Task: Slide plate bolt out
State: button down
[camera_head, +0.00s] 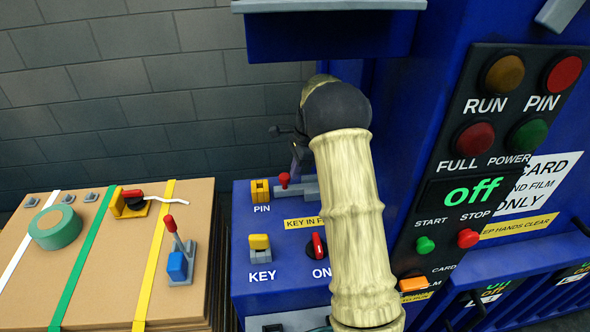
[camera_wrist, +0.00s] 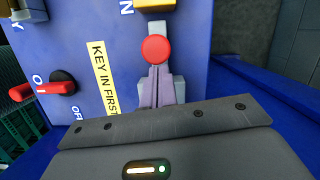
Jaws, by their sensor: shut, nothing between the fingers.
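The plate bolt is a grey slide with a red knob (camera_head: 283,180) on top of the blue cabinet, beside the yellow pin piece. In the wrist view the red ball knob (camera_wrist: 156,49) is near the middle, with grey bolt metal above and below it. My gripper (camera_head: 298,162) is shut and empty, just above the bolt in the head view and partly hidden by my arm. In the wrist view its narrow fingers (camera_wrist: 161,76) appear just below the knob, over the grey housing. Whether they touch the knob, I cannot tell.
A yellow key piece (camera_head: 259,243) and a red ON switch (camera_head: 318,246) sit on the cabinet top. The control panel (camera_head: 477,150) stands at right. A cardboard-coloured pack with straps (camera_head: 112,225) and a green tape roll (camera_head: 55,228) are at left.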

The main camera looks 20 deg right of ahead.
aim_at(301, 185)
jog(key=shift+a+r, duration=0.1)
jog(key=shift+a, duration=0.15)
jog(key=b+v, duration=0.1)
jog(key=v, duration=0.6)
jog(key=shift+d+r, duration=0.2)
jog(key=shift+d, duration=0.1)
jog(key=shift+f, duration=0.1)
